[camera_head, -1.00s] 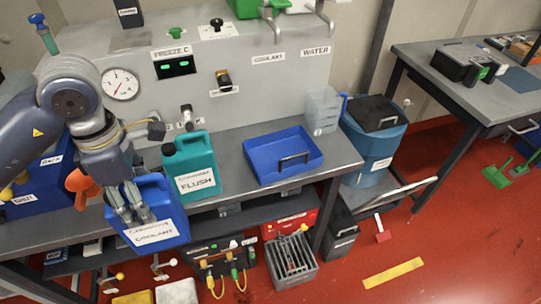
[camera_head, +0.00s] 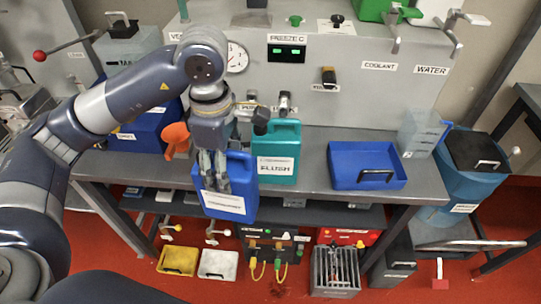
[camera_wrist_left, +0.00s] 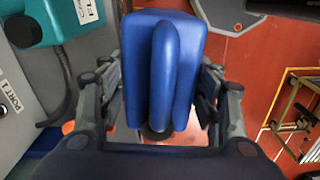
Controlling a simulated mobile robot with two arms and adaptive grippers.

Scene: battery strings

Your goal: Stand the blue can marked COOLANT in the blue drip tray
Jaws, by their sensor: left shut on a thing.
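The blue can (camera_head: 238,190) with a white label hangs from my left gripper (camera_head: 214,188) at the front edge of the bench in the head view; the label is too blurred to read now, but read COOLANT earlier. In the left wrist view the fingers (camera_wrist_left: 160,95) are on both sides of the can (camera_wrist_left: 163,60), shut on it. The can looks roughly upright. The blue drip tray (camera_head: 367,167) stands empty on the bench to the right, apart from the can, with a dark handle at its front. My right gripper is not in view.
A teal FLUSH can (camera_head: 276,152) stands on the bench between the blue can and the tray. A clear jug (camera_head: 421,132) and a blue bin (camera_head: 470,170) are right of the tray. The grey panel (camera_head: 300,85) rises behind. Bench between FLUSH can and tray is clear.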

